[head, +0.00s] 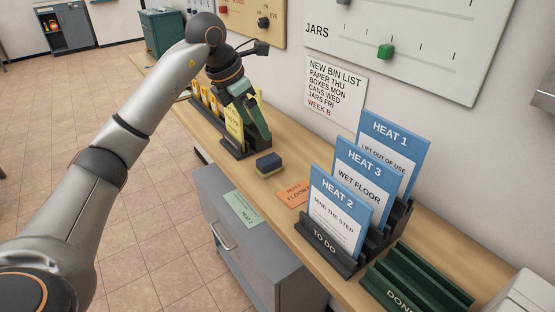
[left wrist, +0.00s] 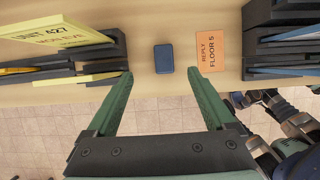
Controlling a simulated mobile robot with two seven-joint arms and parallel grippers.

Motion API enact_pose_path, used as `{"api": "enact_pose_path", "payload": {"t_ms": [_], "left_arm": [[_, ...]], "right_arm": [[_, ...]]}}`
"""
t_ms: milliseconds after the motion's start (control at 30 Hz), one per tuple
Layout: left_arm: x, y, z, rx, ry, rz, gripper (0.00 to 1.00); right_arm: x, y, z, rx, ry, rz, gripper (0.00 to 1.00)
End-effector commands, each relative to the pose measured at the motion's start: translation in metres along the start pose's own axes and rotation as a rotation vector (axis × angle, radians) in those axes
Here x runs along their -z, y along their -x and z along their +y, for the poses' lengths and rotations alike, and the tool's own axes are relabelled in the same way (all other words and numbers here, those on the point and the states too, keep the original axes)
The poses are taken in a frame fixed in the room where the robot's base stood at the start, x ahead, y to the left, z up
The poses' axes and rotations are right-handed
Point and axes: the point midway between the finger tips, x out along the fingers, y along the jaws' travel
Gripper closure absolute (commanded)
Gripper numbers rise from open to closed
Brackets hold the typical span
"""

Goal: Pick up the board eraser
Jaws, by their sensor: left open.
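The board eraser (head: 268,162) is a small dark blue block with a yellowish lower part, lying on the wooden counter between the rack of yellow cards and the orange card. In the left wrist view the eraser (left wrist: 164,58) shows as a blue rectangle just beyond the fingertips, roughly midway between them. My left gripper (head: 257,128) has green fingers and is near the yellow card rack, behind the eraser in the head view. In the left wrist view the left gripper (left wrist: 160,75) is open and empty. My right gripper is not in view.
The yellow card rack (head: 232,150) stands close to my left gripper. The "TO DO" rack (head: 325,247) holds blue-topped signs, and a green rack (head: 400,289) stands at the right.

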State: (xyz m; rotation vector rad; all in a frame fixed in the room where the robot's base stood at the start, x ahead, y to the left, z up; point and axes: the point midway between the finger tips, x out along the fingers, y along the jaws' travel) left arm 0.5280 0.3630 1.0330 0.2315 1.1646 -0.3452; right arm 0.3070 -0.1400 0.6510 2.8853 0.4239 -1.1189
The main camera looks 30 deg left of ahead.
Motion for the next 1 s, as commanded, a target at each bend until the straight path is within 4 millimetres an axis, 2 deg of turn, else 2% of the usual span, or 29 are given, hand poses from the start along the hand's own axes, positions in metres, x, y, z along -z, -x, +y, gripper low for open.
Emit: {"api": "enact_pose_path", "payload": {"t_ms": [300,567,800,1000], "left_arm": [[0.002,-0.055,-0.001,0.002,0.001,0.003,0.12],[0.003,-0.077,-0.002,0.002,0.000,0.002,0.12],[0.009,-0.111,-0.006,0.003,0.001,0.002,0.12],[0.009,-0.122,-0.005,0.001,0.000,0.000,0.12]], "right_arm": [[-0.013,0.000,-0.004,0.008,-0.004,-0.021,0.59],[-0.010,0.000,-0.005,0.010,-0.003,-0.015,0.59],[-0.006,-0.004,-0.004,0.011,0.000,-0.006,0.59],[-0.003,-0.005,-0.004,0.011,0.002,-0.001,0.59]]}}
